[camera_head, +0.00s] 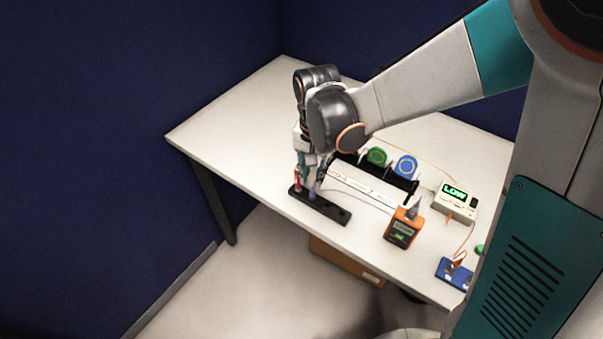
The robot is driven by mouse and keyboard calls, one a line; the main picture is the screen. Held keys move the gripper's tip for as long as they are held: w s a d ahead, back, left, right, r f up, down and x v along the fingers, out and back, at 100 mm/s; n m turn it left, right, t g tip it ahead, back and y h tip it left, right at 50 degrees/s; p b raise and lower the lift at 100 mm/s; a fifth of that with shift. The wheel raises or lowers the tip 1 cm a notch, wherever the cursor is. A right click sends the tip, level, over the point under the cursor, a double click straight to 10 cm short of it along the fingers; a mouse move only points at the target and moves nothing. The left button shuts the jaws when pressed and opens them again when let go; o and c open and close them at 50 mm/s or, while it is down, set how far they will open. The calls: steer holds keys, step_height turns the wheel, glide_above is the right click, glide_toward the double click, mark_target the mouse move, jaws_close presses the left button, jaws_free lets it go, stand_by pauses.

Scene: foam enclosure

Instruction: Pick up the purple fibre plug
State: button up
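A small purple piece, which looks like the purple fibre plug (313,188), stands upright at the black holder strip (334,212) near the table's front left edge. A thin purple cord seems to run right from it. My gripper (308,176) points down right over the left part of the holder, at the top of the purple piece. The fingers are small and partly merged with the plug in this view. I cannot tell whether they touch it or are closed on it.
A red plug (297,181) stands close left of my gripper. Right of it are a white labelled panel (362,187), green (377,156) and blue (405,166) spools, an orange meter (403,229), a device reading "LOW" (455,203) and a blue box (453,272). The table's left end is clear.

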mark_target(312, 192)
steer(key=shift+s+f+b, duration=0.2)
steer(key=shift+f+b, duration=1.05)
steer(key=shift+f, duration=2.35)
jaws_close()
